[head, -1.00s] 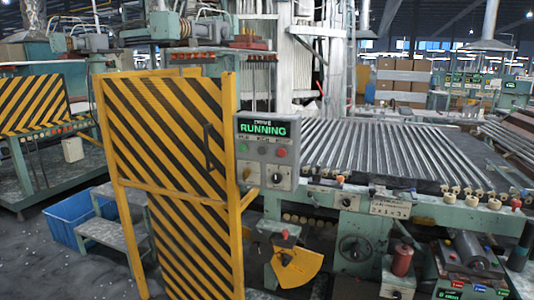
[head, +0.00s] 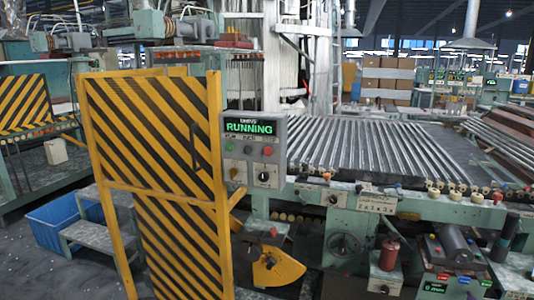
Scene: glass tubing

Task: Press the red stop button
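A grey control box (head: 254,151) stands at the centre of the head view, just right of a yellow and black striped guard door. Its green-lit display (head: 250,128) reads RUNNING. The red button (head: 267,152) is a small round one on the right of the box's face. A green button (head: 230,149) sits to its left, and a dark knob (head: 263,176) is below. Neither of my grippers shows in the head view.
The striped guard door (head: 155,180) stands left of the box. A roller table with glass tubes (head: 370,145) extends right. A blue bin (head: 55,222) and grey steps (head: 95,228) are at the lower left. Dark open floor (head: 60,280) shows at the front left.

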